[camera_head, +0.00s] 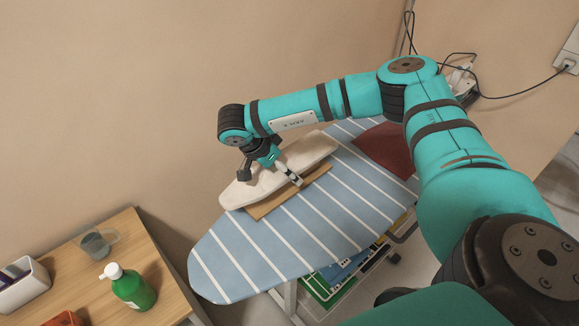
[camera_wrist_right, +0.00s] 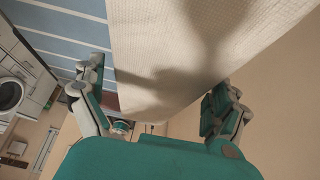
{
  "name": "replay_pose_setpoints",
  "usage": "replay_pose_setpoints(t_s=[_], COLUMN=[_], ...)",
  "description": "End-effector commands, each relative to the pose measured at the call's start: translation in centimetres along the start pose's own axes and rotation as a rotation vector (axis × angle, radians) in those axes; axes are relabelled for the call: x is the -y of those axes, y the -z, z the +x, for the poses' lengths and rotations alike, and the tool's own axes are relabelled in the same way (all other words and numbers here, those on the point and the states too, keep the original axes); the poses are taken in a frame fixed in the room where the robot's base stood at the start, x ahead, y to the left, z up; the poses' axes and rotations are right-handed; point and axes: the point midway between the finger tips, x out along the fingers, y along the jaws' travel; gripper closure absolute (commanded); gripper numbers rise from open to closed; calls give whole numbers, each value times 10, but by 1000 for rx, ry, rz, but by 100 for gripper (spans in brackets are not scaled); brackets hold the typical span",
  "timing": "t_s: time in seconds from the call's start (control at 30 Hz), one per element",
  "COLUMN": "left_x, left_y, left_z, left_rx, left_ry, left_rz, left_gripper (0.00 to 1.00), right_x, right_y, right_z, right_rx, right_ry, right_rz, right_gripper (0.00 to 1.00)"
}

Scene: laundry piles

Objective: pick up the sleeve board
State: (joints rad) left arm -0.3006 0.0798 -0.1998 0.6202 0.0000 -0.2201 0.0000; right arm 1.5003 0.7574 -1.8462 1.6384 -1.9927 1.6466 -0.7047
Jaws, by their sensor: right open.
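The sleeve board (camera_head: 295,160) is a long cream padded board with a wooden base (camera_head: 292,190). It lies lengthwise on the blue, white-striped ironing board (camera_head: 240,255), near its wall side. My right gripper (camera_head: 270,178) is open over the near half of the sleeve board, with one finger on each long side. In the right wrist view, the cream cover (camera_wrist_right: 165,50) fills the space between the spread fingers of the right gripper (camera_wrist_right: 160,75). I cannot tell whether the fingers touch it. My left gripper is not in view.
A dark red cloth (camera_head: 385,150) lies at the far end of the ironing board. The wall (camera_head: 150,90) stands close behind.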

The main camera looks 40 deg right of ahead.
Motion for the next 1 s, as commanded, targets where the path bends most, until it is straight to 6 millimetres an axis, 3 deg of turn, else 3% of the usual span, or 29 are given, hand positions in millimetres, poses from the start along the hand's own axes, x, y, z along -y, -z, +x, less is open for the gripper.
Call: replay_pose_setpoints(t_s=[1.0], left_x=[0], left_y=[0], left_z=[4], left_rx=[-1], left_ry=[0], left_rz=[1], left_gripper=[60], right_x=[0], right_y=[-3], right_z=[5], right_rx=[0], right_ry=[2], right_rz=[0], right_gripper=[3])
